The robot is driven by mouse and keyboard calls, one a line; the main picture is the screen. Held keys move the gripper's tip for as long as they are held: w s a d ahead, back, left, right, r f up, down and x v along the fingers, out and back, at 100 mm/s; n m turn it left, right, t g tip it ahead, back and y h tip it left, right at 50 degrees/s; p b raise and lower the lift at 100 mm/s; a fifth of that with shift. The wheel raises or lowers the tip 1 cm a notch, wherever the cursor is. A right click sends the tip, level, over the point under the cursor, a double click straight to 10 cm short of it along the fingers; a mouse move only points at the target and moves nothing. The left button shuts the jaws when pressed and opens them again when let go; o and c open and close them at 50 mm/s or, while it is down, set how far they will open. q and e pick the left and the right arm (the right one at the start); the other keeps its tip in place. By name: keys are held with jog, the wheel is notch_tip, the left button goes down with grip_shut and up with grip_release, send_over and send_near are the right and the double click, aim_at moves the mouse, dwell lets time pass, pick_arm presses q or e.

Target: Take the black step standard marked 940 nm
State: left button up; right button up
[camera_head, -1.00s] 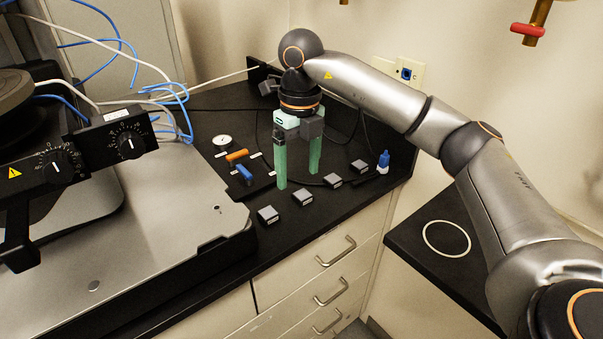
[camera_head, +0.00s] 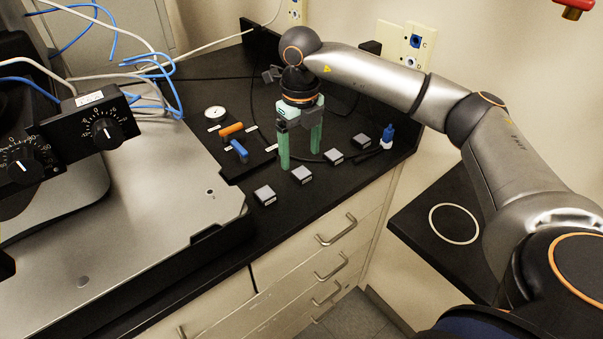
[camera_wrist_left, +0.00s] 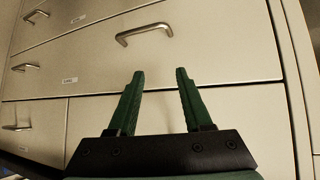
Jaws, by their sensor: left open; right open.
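Several small step-standard blocks with grey tops and dark sides stand in a slanting row on the black bench. They are a front-left block (camera_head: 265,195), one to its right (camera_head: 302,176), a third (camera_head: 334,157) and a rear-right one (camera_head: 361,141). Their markings are too small to read, so I cannot tell which is 940 nm. My right gripper (camera_head: 300,161) points down, open and empty, with green fingers just behind the second block and left of the third. My left gripper (camera_wrist_left: 160,73) is open and empty in the left wrist view, facing the drawer fronts.
A blue-capped bottle (camera_head: 388,136) stands right of the row. An orange-handled tool (camera_head: 231,130), a blue-handled tool (camera_head: 239,150) and a round dial (camera_head: 215,113) lie to the left. The profiler's metal base (camera_head: 150,235) fills the left. Cables run behind my right gripper.

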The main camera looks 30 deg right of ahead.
aim_at(300, 172)
notch_tip(300, 172, down, 5)
jog(key=shift+p, duration=0.35)
jog(key=shift+w, duration=0.1)
grip_shut()
dwell(0.4)
